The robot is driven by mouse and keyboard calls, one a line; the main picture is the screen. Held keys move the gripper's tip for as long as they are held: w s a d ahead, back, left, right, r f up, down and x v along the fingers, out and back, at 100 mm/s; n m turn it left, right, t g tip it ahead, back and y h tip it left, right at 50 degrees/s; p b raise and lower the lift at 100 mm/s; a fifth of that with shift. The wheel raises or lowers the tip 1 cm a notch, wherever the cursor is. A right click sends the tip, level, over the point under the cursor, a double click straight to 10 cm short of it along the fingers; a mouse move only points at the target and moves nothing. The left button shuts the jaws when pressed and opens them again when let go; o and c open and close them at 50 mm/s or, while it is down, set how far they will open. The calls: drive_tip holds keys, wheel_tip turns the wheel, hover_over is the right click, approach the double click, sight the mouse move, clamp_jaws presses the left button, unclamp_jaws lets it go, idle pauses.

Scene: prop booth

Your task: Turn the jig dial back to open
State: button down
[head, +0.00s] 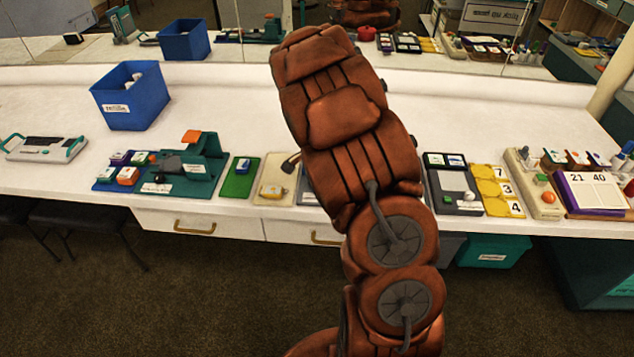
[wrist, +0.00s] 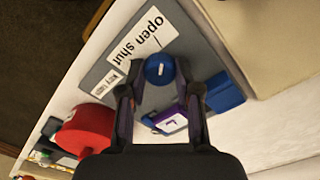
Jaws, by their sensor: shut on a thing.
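The jig dial (wrist: 158,69) is a round blue knob with a short white mark. It sits on a grey plate (wrist: 185,45) beside a white label (wrist: 142,38) reading "open shut", upside down in the wrist view. The white mark runs roughly up and down in the picture; I cannot tell exactly which word it points to. My gripper (wrist: 160,84) has its two dark fingers on either side of the dial and is shut on it. In the head view my arm hides the dial and my gripper.
A white and purple block (wrist: 171,122) lies between my fingers' bases in the picture. A blue block (wrist: 224,92) is to the right, and a red object (wrist: 87,130) to the lower left. In the head view, a blue bin (head: 130,105) stands at the back left, with clear white counter around it.

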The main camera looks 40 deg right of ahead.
idle(0.3)
drive_tip(key=c, duration=0.8)
unclamp_jaws()
drive_tip(key=shift+r, duration=0.1)
wheel_tip(320, 180, up, 12)
drive_tip(key=shift+a, duration=0.1)
